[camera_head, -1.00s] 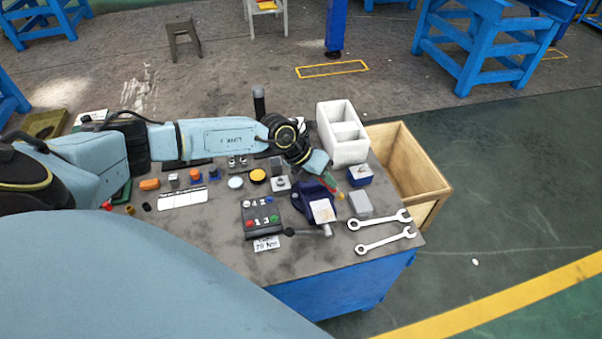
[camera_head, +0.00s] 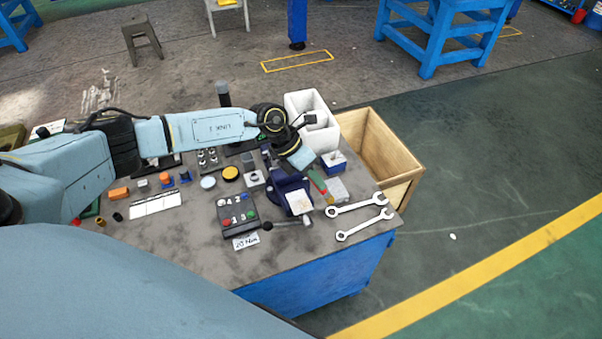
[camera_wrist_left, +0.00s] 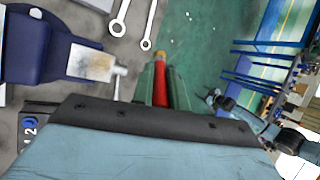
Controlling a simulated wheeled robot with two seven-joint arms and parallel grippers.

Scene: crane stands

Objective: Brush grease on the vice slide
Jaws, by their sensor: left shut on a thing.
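The dark blue vice (camera_head: 288,184) stands near the front right of the bench. Its pale slide plate (camera_head: 298,203) carries a tan-brown smear, clearer in the left wrist view (camera_wrist_left: 92,62). My left gripper (camera_head: 317,181) is shut on a brush with a red handle (camera_wrist_left: 160,82) and a tan tip. The brush also shows in the head view (camera_head: 328,194), tilted tip-down, to the right of the slide plate and apart from it. A round yellow-topped tin (camera_head: 230,173), perhaps the grease, stands left of the vice.
Two wrenches (camera_head: 362,215) lie at the bench's right front corner. A black button box (camera_head: 237,213) is left of the vice. A white divided bin (camera_head: 325,137), a blue box (camera_head: 333,163) and a grey block (camera_head: 338,188) stand behind and right. A wooden crate (camera_head: 375,150) is beyond the bench.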

